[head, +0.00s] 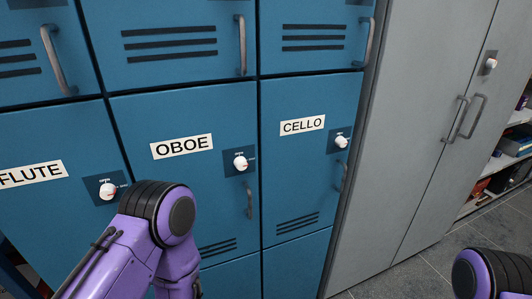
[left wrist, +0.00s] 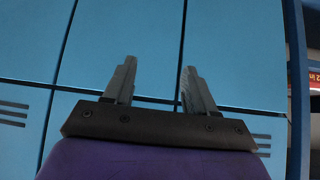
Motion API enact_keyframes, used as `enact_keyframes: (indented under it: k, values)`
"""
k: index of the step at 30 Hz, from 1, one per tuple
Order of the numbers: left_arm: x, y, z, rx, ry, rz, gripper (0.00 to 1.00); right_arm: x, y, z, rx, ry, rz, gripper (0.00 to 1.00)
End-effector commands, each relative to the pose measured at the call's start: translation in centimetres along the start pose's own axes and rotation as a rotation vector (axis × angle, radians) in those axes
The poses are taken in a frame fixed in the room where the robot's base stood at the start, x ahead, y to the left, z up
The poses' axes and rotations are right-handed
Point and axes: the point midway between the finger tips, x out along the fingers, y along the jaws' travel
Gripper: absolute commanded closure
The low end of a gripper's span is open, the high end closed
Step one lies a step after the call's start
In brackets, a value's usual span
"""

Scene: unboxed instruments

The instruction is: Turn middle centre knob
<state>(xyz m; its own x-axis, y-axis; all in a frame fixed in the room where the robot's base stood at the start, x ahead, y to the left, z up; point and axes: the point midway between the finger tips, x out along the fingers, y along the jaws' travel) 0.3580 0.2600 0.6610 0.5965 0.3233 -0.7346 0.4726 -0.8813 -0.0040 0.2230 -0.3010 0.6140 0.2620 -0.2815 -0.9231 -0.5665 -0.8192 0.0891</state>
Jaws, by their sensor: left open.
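The middle centre knob (head: 240,162) is white on a dark square plate, on the blue locker door labelled OBOE (head: 181,147). A bar handle (head: 249,200) is below it. My left arm comes in from the lower left in the head view, below and left of this knob; its gripper is mostly hidden or cut off there. In the left wrist view my left gripper (left wrist: 159,64) is open and empty, with its fingers apart in front of plain blue locker doors. No knob shows between them. Only part of my right arm shows, at the lower right of the head view.
Similar knobs are on the FLUTE door (head: 108,190) and the CELLO door (head: 341,141). Bar handles stick out from the upper doors (head: 241,45). A grey cabinet (head: 400,110) stands to the right, with shelves (head: 500,165) beyond it. Tiled floor (head: 440,265) is clear at the lower right.

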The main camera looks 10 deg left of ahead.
Motion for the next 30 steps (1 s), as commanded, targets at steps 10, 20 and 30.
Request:
enact_keyframes:
  k: [10, 20, 30]
  values:
    - [-20.5, 19.0, -29.1, -0.028, 0.757, -0.040, 0.44, -8.2, 0.8, -3.4, 0.000, 0.000, 0.000, 0.57]
    - [-22.3, 19.9, -33.3, -0.046, 0.815, -0.101, 0.44, -9.4, 0.8, -3.9, 0.000, 0.000, 0.000, 0.57]
    - [-17.7, 19.2, -38.0, -0.045, 0.814, -0.097, 0.44, -11.0, 1.0, -4.5, 0.000, 0.000, 0.000, 0.57]
